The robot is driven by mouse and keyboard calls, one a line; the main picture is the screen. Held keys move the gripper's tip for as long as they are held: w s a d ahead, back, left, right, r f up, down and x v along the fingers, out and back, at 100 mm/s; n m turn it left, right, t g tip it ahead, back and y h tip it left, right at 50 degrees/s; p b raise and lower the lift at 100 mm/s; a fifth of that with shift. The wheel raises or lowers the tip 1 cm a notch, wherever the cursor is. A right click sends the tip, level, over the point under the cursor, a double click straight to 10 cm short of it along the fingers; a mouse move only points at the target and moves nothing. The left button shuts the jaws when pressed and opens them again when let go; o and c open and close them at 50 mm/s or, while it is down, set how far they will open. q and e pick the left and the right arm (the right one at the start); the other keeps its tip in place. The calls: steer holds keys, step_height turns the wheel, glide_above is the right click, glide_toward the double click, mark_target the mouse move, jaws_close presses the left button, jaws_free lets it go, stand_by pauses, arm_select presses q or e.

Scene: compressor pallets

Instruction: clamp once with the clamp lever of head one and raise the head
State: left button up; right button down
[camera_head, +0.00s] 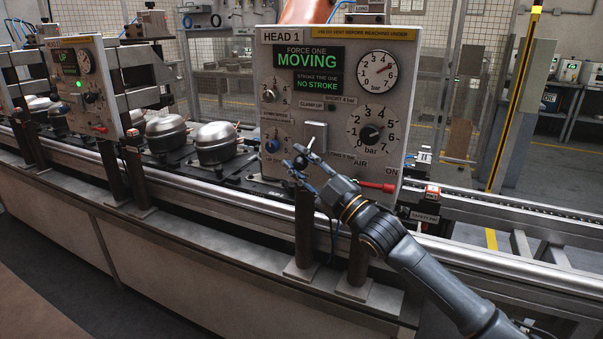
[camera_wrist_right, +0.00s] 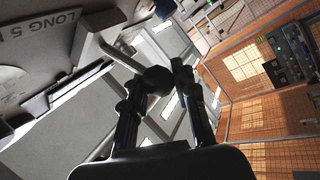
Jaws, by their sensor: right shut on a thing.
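The HEAD 1 panel (camera_head: 338,60) stands upright in the head view. Its upper display (camera_head: 307,60) reads FORCE ONE MOVING and the lower one (camera_head: 318,83) reads NO STROKE. A CLAMP UP label sits above a grey lever mount (camera_head: 315,134). My right gripper (camera_head: 300,168) is in front of the panel's lower part, just below that mount. In the right wrist view my right gripper (camera_wrist_right: 164,82) is shut on the dark ball knob (camera_wrist_right: 157,81) of the clamp lever, whose grey rod (camera_wrist_right: 120,54) runs back toward the panel. My left gripper is not in view.
A red-handled AIR valve (camera_head: 378,186) sits at the panel's lower right, close to my right wrist. Compressors (camera_head: 216,142) stand on the line to the left, beside another head panel (camera_head: 82,85). Two dark posts (camera_head: 304,235) stand below the panel.

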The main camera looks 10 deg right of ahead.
steer(key=shift+w+d+f+n+b, duration=0.1)
steer(key=shift+w+f+n+b, duration=0.1)
steer(key=shift+f+n+b, duration=0.3)
steer(key=c, duration=1.2)
jaws_free()
steer(key=shift+o, duration=0.8)
steer(key=shift+w+d, duration=0.1)
steer(key=shift+r, duration=0.1)
steer(key=shift+s, duration=0.2)
steer(key=v, duration=1.2)
steer(key=shift+w, duration=0.25)
